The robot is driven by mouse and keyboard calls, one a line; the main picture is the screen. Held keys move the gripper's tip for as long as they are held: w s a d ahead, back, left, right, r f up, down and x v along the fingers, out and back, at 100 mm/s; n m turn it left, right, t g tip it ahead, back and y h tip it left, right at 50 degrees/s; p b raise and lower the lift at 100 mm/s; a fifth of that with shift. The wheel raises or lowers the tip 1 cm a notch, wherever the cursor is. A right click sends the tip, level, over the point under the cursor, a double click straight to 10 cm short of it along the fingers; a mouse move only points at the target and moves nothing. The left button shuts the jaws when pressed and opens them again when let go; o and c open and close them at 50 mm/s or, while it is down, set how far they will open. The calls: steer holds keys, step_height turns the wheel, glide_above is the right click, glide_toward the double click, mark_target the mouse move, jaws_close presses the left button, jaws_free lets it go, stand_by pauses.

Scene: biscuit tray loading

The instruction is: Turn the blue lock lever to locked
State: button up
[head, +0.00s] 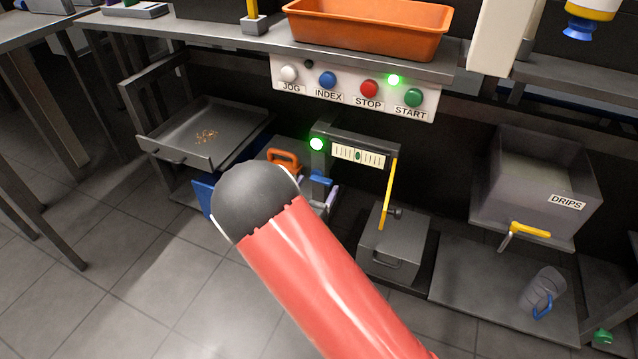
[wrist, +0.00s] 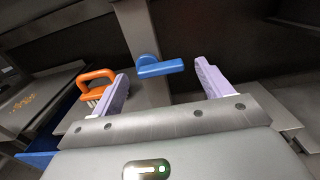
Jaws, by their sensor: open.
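The blue lock lever (head: 321,180) is on a grey post below a green lamp in the head view. In the wrist view the lever (wrist: 162,68) shows its bar lying roughly level across the picture, with a short hub at its left end. My gripper (wrist: 161,75) is open, with one pale purple finger to each side of the lever in the picture. Neither finger appears to touch it; I cannot tell how far ahead of the tips it is. In the head view my arm hides most of the gripper, and only a purple finger shows beside the post.
An orange-handled brush (wrist: 98,75) is close by my left finger. A gauge (head: 358,156) and yellow lever (head: 389,190) stand right of the post, above a grey box (head: 394,243). A crumb tray (head: 180,150) is at left, a DRIPS bin (head: 540,185) at right.

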steer(key=shift+x, duration=1.05)
steer(key=shift+c, duration=0.2)
steer(key=c, duration=1)
steer(key=shift+o, duration=0.2)
